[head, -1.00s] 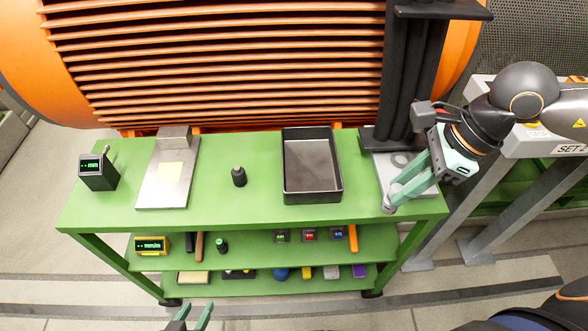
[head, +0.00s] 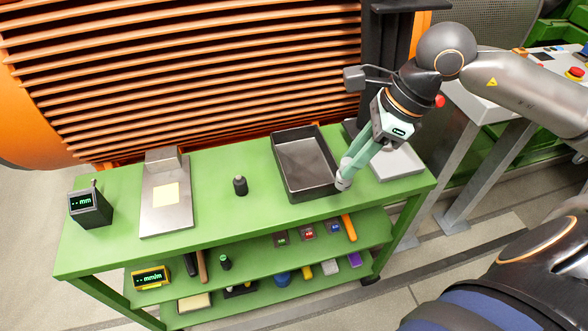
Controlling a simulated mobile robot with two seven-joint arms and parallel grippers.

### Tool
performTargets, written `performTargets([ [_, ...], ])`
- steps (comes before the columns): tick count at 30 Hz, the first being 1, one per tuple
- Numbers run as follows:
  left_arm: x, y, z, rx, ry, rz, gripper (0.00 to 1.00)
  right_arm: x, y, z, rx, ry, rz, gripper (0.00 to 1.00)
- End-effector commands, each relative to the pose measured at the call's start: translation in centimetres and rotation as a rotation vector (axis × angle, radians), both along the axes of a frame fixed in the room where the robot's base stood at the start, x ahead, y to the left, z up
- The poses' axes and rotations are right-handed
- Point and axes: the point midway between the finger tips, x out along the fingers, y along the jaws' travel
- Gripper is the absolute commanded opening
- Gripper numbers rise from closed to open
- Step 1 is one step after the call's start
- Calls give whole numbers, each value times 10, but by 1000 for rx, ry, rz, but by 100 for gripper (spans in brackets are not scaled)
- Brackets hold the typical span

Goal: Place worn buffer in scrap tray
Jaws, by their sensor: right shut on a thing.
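My right gripper (head: 349,170) is shut on a small, pale grey, rounded piece (head: 343,181), apparently the worn buffer. The fingers partly hide it. It is at the right side of the dark, open tray (head: 279,167), near the front right corner; I cannot tell whether it touches the rim. This tray, apparently the scrap tray, lies on the green bench top and looks empty. My left gripper is not in view.
A pale grey tray or plate (head: 402,162) lies right of the dark tray, partly behind my gripper. A metal plate stand (head: 152,217) and a small display box (head: 90,210) are on the left. Lower shelves hold tools and small parts. The orange finned housing (head: 190,70) rises behind.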

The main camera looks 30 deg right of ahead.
Motion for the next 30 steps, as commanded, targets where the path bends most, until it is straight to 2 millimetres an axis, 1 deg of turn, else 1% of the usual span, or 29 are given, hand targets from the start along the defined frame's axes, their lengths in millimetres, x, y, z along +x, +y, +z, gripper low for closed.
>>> performTargets([
  [5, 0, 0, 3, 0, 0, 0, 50, 4, -1, 2, 6, -1, -12, 0],
  [8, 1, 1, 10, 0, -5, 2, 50, 12, -3, 1, 11, -2, -14, 0],
  [11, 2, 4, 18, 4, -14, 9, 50, 25, -3, -4, 11, 0, -10, 0],
  [15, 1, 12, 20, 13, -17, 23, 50, 50, -6, -17, 10, 0, -9, 0],
  [21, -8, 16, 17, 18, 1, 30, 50, 92, -13, -37, 8, 1, -12, 0],
  [24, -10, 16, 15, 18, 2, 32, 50, 108, -16, -61, 6, 5, -12, 0],
  [27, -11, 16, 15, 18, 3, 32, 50, 121, -18, -77, 6, 4, -11, 0],
  [30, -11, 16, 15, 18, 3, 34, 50, 130, -20, -87, 4, 2, -10, 0],
])
